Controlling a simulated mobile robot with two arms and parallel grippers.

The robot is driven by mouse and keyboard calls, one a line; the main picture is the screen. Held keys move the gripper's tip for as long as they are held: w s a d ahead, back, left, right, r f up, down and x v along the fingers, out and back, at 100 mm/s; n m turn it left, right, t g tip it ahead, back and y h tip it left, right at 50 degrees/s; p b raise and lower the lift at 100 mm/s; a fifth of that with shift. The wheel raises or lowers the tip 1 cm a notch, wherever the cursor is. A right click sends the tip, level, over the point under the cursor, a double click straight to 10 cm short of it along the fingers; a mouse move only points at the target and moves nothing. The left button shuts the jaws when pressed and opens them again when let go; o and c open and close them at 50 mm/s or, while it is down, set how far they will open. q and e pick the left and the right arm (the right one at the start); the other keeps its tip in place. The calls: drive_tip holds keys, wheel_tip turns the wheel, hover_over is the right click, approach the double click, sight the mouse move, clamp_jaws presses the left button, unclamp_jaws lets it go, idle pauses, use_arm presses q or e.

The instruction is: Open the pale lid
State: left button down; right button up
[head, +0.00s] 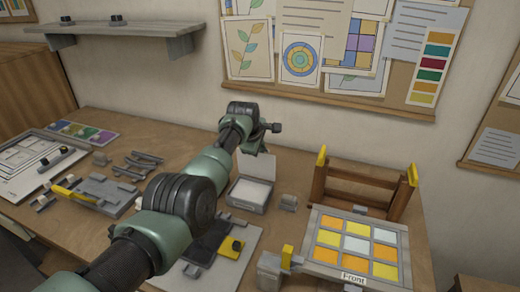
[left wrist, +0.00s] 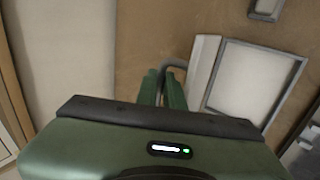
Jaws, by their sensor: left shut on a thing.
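The pale lid (head: 258,168) stands raised, close to upright, at the back of a small grey-rimmed box (head: 250,193) with a white inside. In the left wrist view the lid (left wrist: 203,70) shows as a narrow pale panel beside the open box (left wrist: 245,80). My left gripper (left wrist: 163,76) has its green fingers shut on the lid's grey looped handle (left wrist: 174,63). In the head view my left arm reaches over the table and its fingertips are hidden. My right gripper is not in view.
A coloured glass panel (head: 356,245) and a wooden rack (head: 362,188) stand at the right. Grey tools (head: 135,167) and a grey tray (head: 103,190) lie at the left. A shelf (head: 115,35) hangs above.

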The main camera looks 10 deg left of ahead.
use_arm(q)
drive_tip(key=c, duration=1.8)
unclamp_jaws()
drive_tip(key=shift+w+r, duration=0.15)
drive_tip(key=shift+w, duration=0.05)
drive_tip(key=shift+f, duration=0.2)
drive_tip(key=shift+s+r, duration=0.1)
drive_tip(key=shift+r, duration=0.1)
drive_tip(key=shift+s+r+p, duration=0.1)
drive_tip(key=shift+r+p, duration=0.3)
drive_tip(key=shift+p, duration=0.05)
drive_tip(key=v, duration=0.7)
drive_tip(key=shift+b, duration=0.3)
drive_tip(key=shift+s+f, duration=0.15)
drive_tip(key=shift+s, duration=0.05)
